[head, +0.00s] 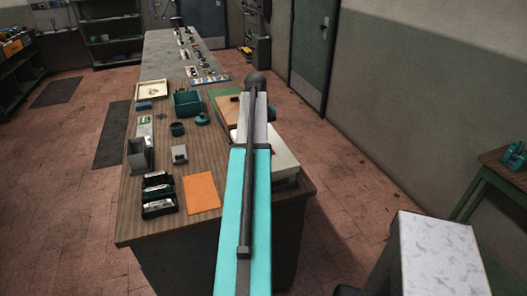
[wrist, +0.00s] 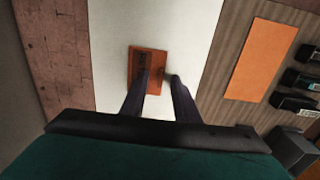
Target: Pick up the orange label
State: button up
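The orange label (wrist: 147,60) is a small rectangle with dark marks on its left part. It lies on a white surface (wrist: 195,40) in the wrist view. My gripper (wrist: 160,76) is over the label's lower part, with its two dark fingers apart and orange showing between them. I cannot tell whether the fingertips touch the label. In the head view my arm hides the gripper and the label, and only part of the white box (head: 284,160) shows.
An orange sheet (head: 201,193) lies on the wooden table (head: 200,228); it also shows in the wrist view (wrist: 262,60). The table's right edge is close to the white box.

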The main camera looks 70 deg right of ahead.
jog(key=shift+c, duration=0.4)
grip_shut()
jog(key=shift+r, duration=0.1)
jog(key=shift+r+p, duration=1.35)
jog(key=shift+r, duration=0.4)
jog(key=s+a+r+p, duration=0.1)
jog(key=s+a+p, duration=0.3)
jog(key=s+a, duration=0.6)
jog(key=shift+s+a+r, duration=0.15)
jog(key=shift+s+a, duration=0.05)
jog(key=shift+s, duration=0.85)
jog(key=shift+r, duration=0.15)
jog(key=shift+r, duration=1.35)
